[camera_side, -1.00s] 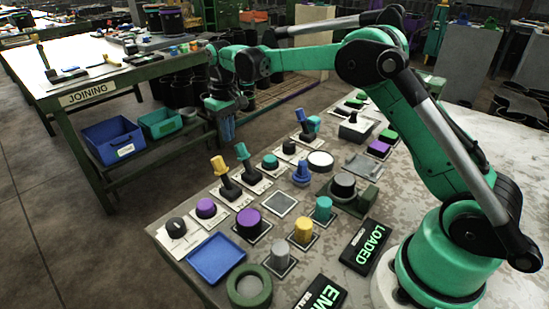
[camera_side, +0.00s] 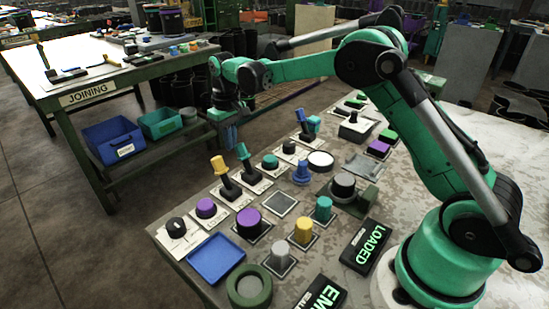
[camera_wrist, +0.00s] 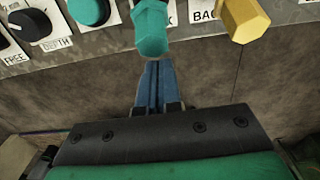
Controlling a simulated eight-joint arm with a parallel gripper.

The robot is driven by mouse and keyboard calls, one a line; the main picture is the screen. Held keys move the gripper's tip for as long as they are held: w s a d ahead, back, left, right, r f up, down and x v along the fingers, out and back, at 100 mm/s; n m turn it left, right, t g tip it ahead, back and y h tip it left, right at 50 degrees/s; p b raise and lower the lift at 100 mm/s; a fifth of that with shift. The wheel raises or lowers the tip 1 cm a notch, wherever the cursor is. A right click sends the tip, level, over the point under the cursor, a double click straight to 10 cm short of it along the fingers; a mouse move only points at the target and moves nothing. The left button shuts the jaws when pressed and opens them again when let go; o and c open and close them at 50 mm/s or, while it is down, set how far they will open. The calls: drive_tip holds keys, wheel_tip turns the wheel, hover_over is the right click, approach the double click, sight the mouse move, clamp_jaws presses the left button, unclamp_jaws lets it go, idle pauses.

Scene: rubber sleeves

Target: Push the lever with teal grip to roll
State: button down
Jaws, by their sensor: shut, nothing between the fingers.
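The lever with the teal grip (camera_side: 243,152) stands on a pale plate near the panel's far edge, its grip tilted toward that edge. In the wrist view the teal grip (camera_wrist: 152,32) is at top centre. My gripper (camera_side: 232,147) has blue fingers, pressed together and empty, pointing down beyond the panel edge on the far side of the teal grip. In the wrist view my fingertips (camera_wrist: 157,63) are just below the teal grip; I cannot tell whether they touch it. The label behind the grip is mostly hidden.
A yellow-grip lever (camera_side: 219,166) stands close beside the teal one. A teal knob (camera_side: 270,161) is on the other side, and a blue lever (camera_side: 300,118) is farther along. A blue tray (camera_side: 216,258) lies at the near corner. Floor is open beyond the panel edge.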

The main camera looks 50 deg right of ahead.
sight(244, 149)
drive_tip(key=shift+s, duration=2.7)
drive_tip(key=shift+w, duration=0.15)
idle(0.3)
